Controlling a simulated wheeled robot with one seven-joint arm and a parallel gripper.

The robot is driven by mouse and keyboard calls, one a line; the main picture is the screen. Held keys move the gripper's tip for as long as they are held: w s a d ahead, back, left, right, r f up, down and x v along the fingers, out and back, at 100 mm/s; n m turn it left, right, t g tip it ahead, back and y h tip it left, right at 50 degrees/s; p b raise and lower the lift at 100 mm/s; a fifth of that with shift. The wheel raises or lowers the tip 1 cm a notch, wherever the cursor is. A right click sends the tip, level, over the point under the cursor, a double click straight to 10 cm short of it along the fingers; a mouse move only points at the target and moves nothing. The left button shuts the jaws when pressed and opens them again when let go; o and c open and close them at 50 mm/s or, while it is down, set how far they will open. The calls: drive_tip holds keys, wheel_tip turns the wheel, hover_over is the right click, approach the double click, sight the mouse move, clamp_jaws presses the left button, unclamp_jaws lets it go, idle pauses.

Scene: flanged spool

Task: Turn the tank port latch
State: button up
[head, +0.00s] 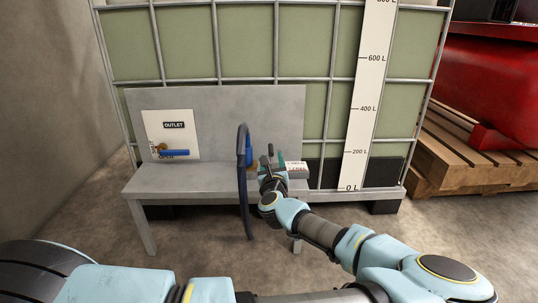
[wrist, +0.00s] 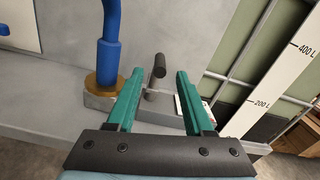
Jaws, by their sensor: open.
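The tank port latch appears to be the short dark handle on a post (wrist: 158,68), standing on a grey block (wrist: 104,101) beside the hose fitting in the wrist view. In the head view that spot is mostly hidden by my arm's end. My gripper (wrist: 157,74) is open, its two teal fingers pointing toward the block. The handle shows between the fingertips in the picture; I cannot tell whether it is within their reach or touched. In the head view my gripper (head: 270,160) is at the bench's right side, in front of the tank (head: 245,45).
A blue hose fitting (wrist: 110,35) with a brass collar (wrist: 103,81) stands just left of the fingers. The dark hose (head: 243,185) hangs over the bench edge (head: 190,190). A wooden pallet (head: 470,150) is at right.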

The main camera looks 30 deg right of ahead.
sight(271, 148)
drive_tip(key=b+x, duration=0.1)
drive_tip(key=x, duration=0.5)
drive_tip(key=shift+w, duration=0.1)
clamp_jaws()
idle(0.5)
